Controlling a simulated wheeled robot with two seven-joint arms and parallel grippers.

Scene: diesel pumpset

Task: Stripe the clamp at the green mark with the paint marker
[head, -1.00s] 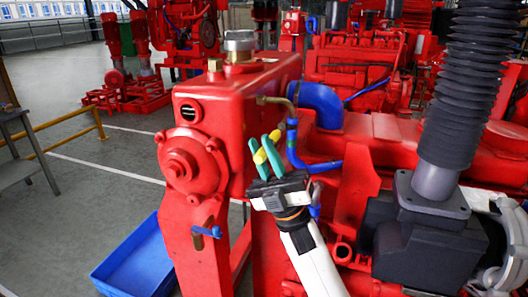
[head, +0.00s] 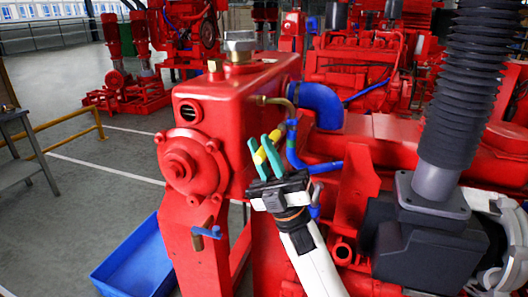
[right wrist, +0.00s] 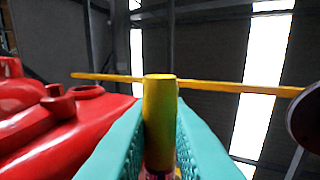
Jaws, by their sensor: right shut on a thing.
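My right gripper (head: 264,152) has teal fingers and is shut on the yellow paint marker (head: 259,156). In the right wrist view the marker (right wrist: 159,115) stands upright between the two fingers. In the head view the gripper is in front of the red tank's side, just left of a thin blue hose (head: 292,150). A small green mark (head: 291,123) shows near the top of this hose, below a brass pipe. The clamp there is too small to make out clearly. The marker appears apart from the hose, though depth is hard to judge. My left gripper is not in view.
The red tank (head: 222,105) with a metal cap stands left of the gripper. A thick blue elbow hose (head: 321,104) is behind the thin hose. A blue tray (head: 135,262) lies on the floor at lower left.

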